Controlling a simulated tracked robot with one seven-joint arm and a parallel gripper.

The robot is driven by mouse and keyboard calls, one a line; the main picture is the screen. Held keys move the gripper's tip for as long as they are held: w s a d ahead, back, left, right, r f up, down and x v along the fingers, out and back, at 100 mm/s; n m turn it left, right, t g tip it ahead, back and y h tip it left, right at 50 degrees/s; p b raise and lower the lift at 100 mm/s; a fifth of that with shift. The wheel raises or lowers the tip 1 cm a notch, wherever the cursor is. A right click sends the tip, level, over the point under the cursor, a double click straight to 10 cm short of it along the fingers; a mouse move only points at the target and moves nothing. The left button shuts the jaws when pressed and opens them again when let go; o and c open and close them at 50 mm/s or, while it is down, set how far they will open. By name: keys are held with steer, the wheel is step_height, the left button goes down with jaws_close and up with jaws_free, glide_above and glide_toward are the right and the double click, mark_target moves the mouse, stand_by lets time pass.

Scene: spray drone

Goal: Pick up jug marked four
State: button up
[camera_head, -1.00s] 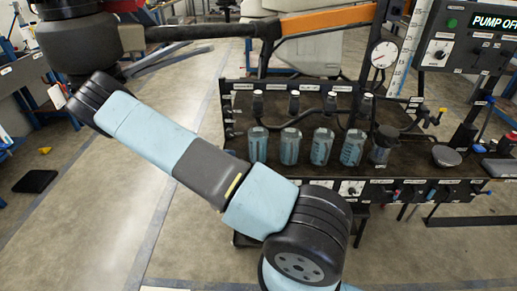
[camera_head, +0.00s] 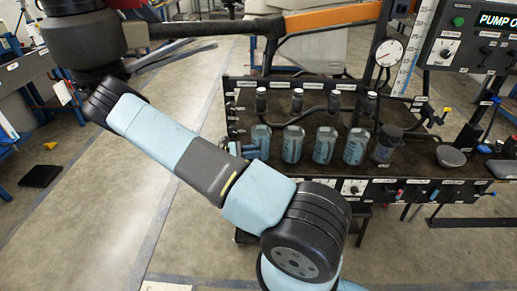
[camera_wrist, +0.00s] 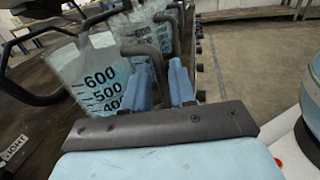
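Several clear jugs stand upright in a row on the dark bench top in the head view: the leftmost jug (camera_head: 262,137), a second (camera_head: 293,144), a third (camera_head: 324,145) and the rightmost (camera_head: 356,147). I cannot read any number marking them. My gripper (camera_head: 242,149) shows partly at the leftmost jug's left side, behind my arm. In the wrist view the nearest jug (camera_wrist: 88,72) shows 600, 500 and 400 scale marks. Its grey bent handle (camera_wrist: 152,50) comes down between the blue fingers of my gripper (camera_wrist: 166,82). The fingers stand apart, with a gap around the handle.
Knobs line the bench's front edge. A gauge (camera_head: 389,53) rises behind.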

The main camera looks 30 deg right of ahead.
mark_target(264, 150)
steer(key=x, duration=0.4)
steer(key=shift+w+d, duration=0.1)
jaws_close()
stand_by(1.4)
